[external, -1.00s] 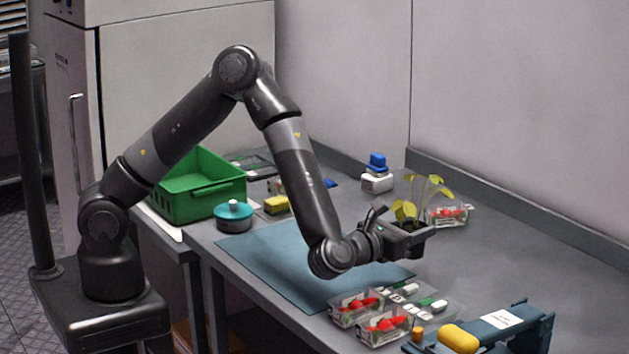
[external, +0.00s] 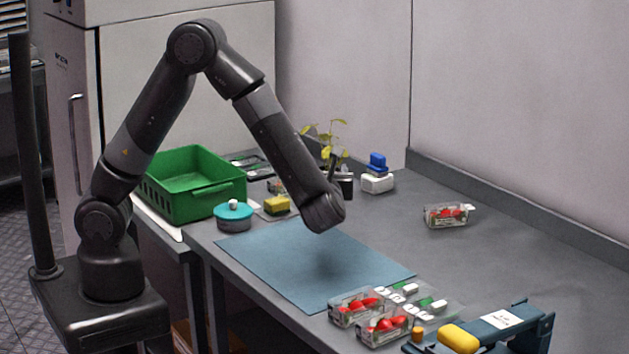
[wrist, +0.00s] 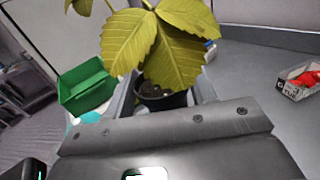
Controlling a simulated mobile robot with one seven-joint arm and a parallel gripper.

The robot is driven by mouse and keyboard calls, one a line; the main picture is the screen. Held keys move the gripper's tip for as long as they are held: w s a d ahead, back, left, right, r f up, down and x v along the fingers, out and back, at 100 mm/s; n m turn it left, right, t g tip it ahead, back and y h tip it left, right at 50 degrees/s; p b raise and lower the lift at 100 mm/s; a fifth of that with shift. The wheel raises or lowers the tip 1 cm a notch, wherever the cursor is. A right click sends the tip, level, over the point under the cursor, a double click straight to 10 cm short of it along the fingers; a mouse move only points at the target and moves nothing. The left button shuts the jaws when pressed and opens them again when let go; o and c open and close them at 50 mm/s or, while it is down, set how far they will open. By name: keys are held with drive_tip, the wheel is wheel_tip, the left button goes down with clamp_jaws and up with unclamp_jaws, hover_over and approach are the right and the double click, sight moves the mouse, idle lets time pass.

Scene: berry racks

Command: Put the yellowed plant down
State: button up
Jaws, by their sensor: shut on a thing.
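The yellowed plant (external: 328,138) has yellow-green leaves and stands in a small dark pot (external: 346,186). In the external view it is behind the end of my arm, left of the blue-and-white item. In the wrist view its leaves (wrist: 160,45) fill the upper middle, and the pot (wrist: 160,98) shows below them. My gripper (wrist: 163,92) is shut on the pot. In the external view my gripper is mostly hidden behind my forearm. I cannot tell whether the pot touches the table.
A blue mat (external: 300,262) lies clear in front. A green crate (external: 190,205), a teal round container (external: 233,217) and a yellow sponge-like block (external: 277,204) are at left. A berry box (external: 447,216) stands at right; more berry boxes (external: 385,327) are at the front.

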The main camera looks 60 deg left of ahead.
drive_tip(key=shift+w+a+f, duration=0.85)
drive_tip(key=shift+a+f, duration=0.15)
drive_tip(key=shift+f, duration=0.45)
drive_tip(key=shift+w+a+f, duration=0.9)
drive_tip(key=shift+a+f, duration=0.05)
drive_tip(key=shift+f, duration=0.55)
drive_tip(key=shift+w+a+f, duration=0.85)
drive_tip(key=shift+a+f, duration=0.15)
drive_tip(key=shift+f, duration=0.45)
drive_tip(key=shift+f, duration=0.45)
drive_tip(key=o, duration=1)
